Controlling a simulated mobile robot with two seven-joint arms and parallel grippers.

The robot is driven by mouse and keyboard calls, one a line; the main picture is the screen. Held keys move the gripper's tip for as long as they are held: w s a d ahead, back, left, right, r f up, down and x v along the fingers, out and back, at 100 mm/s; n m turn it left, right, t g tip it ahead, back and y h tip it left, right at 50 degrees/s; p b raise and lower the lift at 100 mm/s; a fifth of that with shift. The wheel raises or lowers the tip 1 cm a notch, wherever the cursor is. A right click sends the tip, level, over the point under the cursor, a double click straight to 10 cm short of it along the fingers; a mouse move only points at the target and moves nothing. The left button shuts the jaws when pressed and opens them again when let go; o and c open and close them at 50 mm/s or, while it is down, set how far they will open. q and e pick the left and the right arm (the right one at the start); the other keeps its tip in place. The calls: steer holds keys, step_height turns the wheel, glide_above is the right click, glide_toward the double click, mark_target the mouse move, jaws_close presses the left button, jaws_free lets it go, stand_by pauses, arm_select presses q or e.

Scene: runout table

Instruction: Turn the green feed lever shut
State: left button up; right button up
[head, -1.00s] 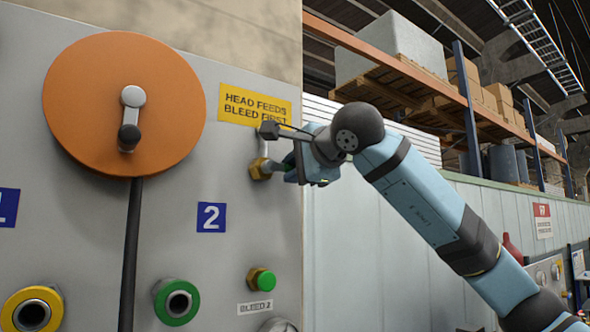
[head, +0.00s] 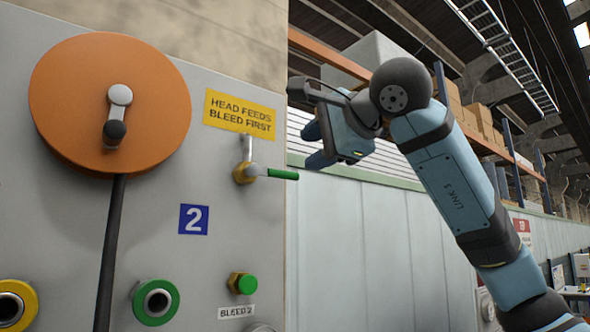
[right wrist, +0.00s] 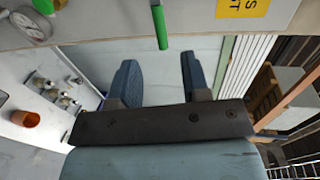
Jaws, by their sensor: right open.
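The green feed lever (head: 282,174) sticks out sideways to the right from a brass valve (head: 244,172) on the grey panel, below the yellow sign. In the head view it lies about horizontal, across the upright pipe. My right gripper (head: 312,145) is open and empty, to the right of the lever and a little above it, apart from it. In the right wrist view the green lever (right wrist: 160,27) hangs ahead of the two open fingers (right wrist: 158,75), touching neither. My left gripper is in neither view.
The panel (head: 215,262) carries an orange disc (head: 65,100) with a crank, a yellow sign (head: 240,110), a blue "2" label (head: 193,219), a green-ringed port (head: 138,301) and a green bleed knob (head: 248,285). Right of the panel edge is open room before a pale wall (head: 375,235).

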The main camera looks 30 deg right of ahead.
steer(key=shift+v, duration=1.35)
